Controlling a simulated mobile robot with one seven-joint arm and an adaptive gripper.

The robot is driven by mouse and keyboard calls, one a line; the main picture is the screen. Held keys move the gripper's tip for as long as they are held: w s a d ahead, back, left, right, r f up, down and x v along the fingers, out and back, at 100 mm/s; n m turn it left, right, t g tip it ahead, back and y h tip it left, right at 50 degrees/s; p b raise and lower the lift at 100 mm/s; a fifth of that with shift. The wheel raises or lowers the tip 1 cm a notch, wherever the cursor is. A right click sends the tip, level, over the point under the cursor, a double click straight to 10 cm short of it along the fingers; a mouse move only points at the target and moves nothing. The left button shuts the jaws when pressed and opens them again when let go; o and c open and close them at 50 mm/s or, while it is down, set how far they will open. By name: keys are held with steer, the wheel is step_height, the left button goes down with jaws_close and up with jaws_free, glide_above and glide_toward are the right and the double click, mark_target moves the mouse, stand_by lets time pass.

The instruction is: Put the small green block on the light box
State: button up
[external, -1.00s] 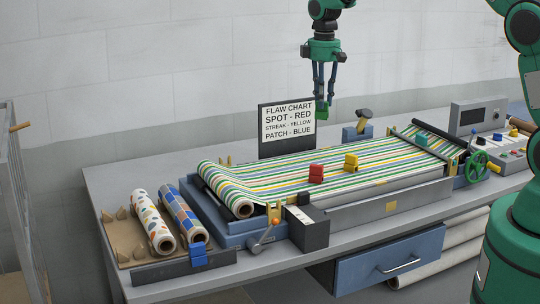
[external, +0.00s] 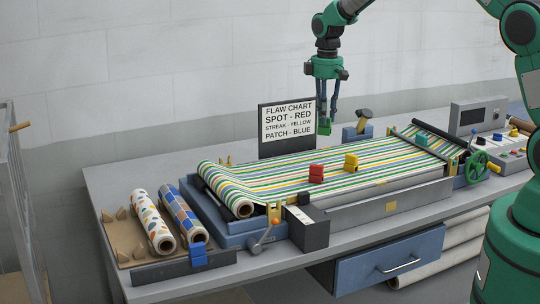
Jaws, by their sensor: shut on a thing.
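My gripper (external: 325,120) is shut on a green block (external: 324,128), in the air in front of the right part of the flaw chart sign, above the far side of the striped cloth. Another small green piece (external: 421,141) sits on the right part of the cloth. The striped cloth (external: 270,182) lies over a long grey bed (external: 350,211). I cannot tell for sure which part is the light box; the bed under the cloth may be it.
A red block (external: 316,173) and a yellow block (external: 351,162) stand on the cloth. The flaw chart sign (external: 287,125) stands behind it. A blue stand with a hammer-like tool (external: 362,116) is right of my gripper. Patterned rolls (external: 152,223) lie at left.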

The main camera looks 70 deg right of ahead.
mark_target(325, 130)
steer(key=shift+f, duration=2.8)
steer(key=shift+f, duration=0.1)
steer(key=shift+f, duration=1.8)
steer(key=shift+f, duration=0.15)
steer(key=o, duration=0.9)
steer(key=shift+c, duration=0.2)
step_height(325, 130, up, 12)
steer(key=shift+r, duration=0.15)
